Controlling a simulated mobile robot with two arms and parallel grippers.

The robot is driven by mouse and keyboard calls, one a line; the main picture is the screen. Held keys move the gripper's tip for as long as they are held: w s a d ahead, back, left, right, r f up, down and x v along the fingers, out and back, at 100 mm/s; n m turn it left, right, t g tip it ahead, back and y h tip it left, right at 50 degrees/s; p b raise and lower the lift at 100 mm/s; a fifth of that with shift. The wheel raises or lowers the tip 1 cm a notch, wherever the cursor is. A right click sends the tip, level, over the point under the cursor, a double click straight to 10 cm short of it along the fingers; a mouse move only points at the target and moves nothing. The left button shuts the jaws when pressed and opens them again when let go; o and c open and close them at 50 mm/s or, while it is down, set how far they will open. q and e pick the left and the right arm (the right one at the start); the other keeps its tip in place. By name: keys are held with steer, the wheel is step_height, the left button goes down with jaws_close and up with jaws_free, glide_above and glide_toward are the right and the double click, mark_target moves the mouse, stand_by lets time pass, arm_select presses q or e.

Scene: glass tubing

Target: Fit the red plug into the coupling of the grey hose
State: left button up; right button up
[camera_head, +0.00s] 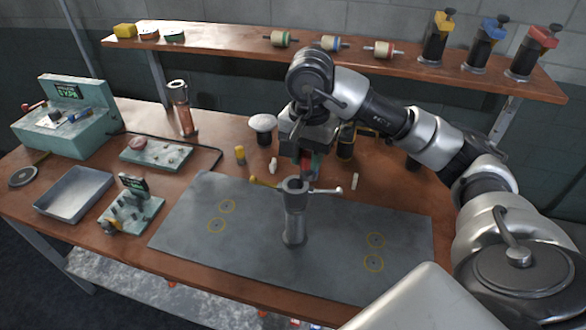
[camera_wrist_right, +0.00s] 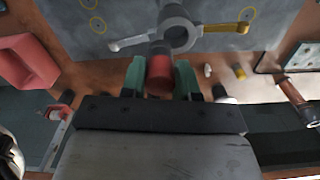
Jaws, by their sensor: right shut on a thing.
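The grey coupling (camera_head: 294,186) stands upright on the mat, on top of the short grey hose (camera_head: 293,228). Its open ring also shows in the wrist view (camera_wrist_right: 181,36), with one yellow and one pale lever arm spread to the sides. My right gripper (camera_head: 307,166) is shut on the red plug (camera_wrist_right: 160,72), held between green fingers in the wrist view. The plug's dark end points toward the coupling and lies beside its ring, off the centre of the opening. I cannot tell whether they touch. My left gripper is not in view.
The grey mat (camera_head: 190,238) is otherwise clear. Small yellow and white pieces and a white-topped knob (camera_head: 263,123) stand behind it. A tray (camera_head: 75,193), a teal tester box (camera_head: 66,120) and fixtures are at left. A shelf (camera_head: 210,41) runs above the back.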

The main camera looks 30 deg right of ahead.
steer(key=shift+w+a+f+p, duration=0.3)
steer(key=shift+w+a+f, duration=0.45)
steer(key=shift+w+a, duration=0.05)
step_height(320, 180, down, 3)
steer(key=shift+f+p, duration=0.15)
steer(key=shift+p, duration=0.55)
steer(key=shift+f, duration=0.25)
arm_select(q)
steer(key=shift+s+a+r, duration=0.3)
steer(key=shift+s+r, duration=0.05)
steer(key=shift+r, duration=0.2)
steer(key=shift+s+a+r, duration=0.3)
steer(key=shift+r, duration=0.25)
arm_select(e)
steer(key=shift+f+b, duration=0.2)
steer(key=shift+b, duration=0.1)
steer(key=o, duration=0.9)
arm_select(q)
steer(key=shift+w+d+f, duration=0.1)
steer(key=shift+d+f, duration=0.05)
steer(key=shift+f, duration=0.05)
